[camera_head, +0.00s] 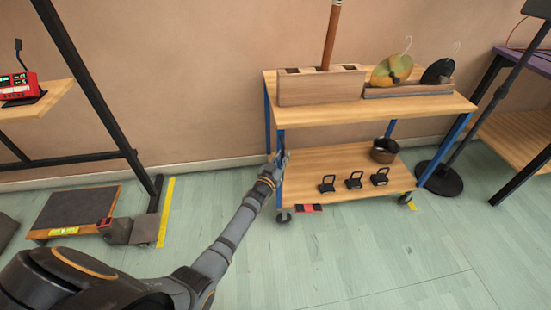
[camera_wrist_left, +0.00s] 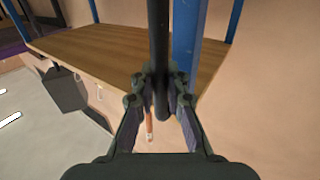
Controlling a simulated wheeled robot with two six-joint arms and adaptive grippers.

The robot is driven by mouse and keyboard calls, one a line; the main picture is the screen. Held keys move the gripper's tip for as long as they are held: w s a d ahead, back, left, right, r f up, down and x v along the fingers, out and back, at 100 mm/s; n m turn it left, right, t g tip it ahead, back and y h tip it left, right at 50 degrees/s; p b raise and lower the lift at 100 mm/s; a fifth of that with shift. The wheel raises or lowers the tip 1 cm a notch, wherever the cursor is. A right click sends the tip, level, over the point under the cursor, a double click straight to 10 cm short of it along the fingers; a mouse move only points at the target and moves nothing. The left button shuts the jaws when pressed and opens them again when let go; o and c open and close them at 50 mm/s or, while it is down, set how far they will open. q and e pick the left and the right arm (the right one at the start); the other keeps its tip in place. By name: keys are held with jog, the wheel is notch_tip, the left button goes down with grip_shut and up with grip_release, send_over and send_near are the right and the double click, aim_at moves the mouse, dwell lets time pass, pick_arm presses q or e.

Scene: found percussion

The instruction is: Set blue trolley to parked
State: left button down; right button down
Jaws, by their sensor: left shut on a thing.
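The blue trolley (camera_head: 425,106) stands against the wall in the head view, with blue legs, two wooden shelves and dark castors. My left gripper (camera_head: 277,160) is at its left end, beside the front left leg, between the shelf levels. In the left wrist view my left gripper (camera_wrist_left: 160,95) is shut on a black bar (camera_wrist_left: 158,40) beside a blue leg (camera_wrist_left: 187,40). The bar looks like the trolley's handle; the head view hides it behind the gripper. My right gripper is not in view.
The trolley carries a wooden block (camera_head: 320,88), cymbal-like discs (camera_head: 391,70), a dark pot (camera_head: 385,150) and several small black stands (camera_head: 354,180). Yellow tape (camera_head: 167,212) and a low platform (camera_head: 78,207) lie left. A round-based stand (camera_head: 438,180) is close right.

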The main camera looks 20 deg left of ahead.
pick_arm(q)
jog(key=shift+d+f, duration=0.3)
jog(key=shift+d, duration=0.1)
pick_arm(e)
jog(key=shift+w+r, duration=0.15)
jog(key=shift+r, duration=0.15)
pick_arm(q)
jog(key=shift+w, duration=0.1)
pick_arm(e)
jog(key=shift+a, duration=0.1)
pick_arm(q)
jog(key=c, duration=1.7)
grip_release()
jog(key=o, duration=0.3)
jog(key=shift+d+r, duration=0.15)
jog(key=shift+d, duration=0.05)
jog(key=shift+o, duration=0.2)
jog(key=s, duration=1.2)
jog(key=shift+a, duration=0.35)
